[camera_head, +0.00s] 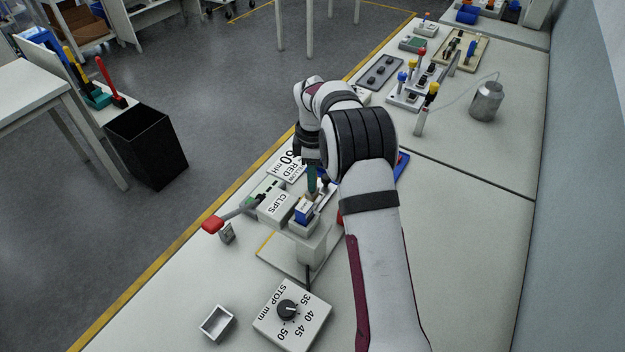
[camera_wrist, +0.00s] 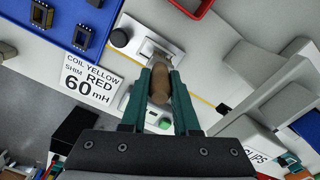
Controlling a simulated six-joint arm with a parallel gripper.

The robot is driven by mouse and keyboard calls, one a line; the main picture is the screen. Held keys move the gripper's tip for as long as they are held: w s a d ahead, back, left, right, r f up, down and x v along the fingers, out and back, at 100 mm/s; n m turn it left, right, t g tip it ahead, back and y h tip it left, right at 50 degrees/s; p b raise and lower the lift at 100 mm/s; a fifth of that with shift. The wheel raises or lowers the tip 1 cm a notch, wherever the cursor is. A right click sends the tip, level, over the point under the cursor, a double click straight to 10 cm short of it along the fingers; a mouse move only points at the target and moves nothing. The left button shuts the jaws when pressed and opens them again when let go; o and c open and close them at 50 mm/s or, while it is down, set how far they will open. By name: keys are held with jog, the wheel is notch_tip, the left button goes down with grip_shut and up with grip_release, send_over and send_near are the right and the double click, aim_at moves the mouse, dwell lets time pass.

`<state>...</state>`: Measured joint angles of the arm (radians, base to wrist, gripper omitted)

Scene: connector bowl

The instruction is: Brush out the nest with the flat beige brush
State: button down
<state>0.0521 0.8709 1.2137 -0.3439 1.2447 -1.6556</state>
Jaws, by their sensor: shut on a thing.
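My gripper (camera_wrist: 160,88) has green fingers and is shut on the flat beige brush (camera_wrist: 159,84), whose rounded brown end shows between the fingertips in the wrist view. In the head view my gripper (camera_head: 312,180) points down over the fixture in the middle of the bench, left of my forearm. The brush's bristles are hidden. A pale metal part of the fixture (camera_wrist: 152,45) lies just beyond the fingertips in the wrist view. I cannot make out the nest clearly, nor whether the brush touches it.
A card reading 60 mH (camera_wrist: 88,82) and a blue tray (camera_wrist: 90,47) with dark coils lie beside the fixture. A CLIPS box (camera_head: 275,207), a red-handled lever (camera_head: 213,225), a STOP mm dial block (camera_head: 291,315) and a small white box (camera_head: 217,323) stand nearer.

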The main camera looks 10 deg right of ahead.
notch_tip(320, 180, up, 7)
jog(key=shift+r, duration=0.15)
dwell(0.6)
jog(key=shift+w+d+f, duration=0.2)
jog(key=shift+f, duration=1.1)
jog(key=shift+w+d+f, duration=0.2)
jog(key=shift+f, duration=1.05)
jog(key=shift+w+d+f, duration=0.2)
jog(key=shift+f, duration=1.1)
jog(key=shift+f, duration=0.7)
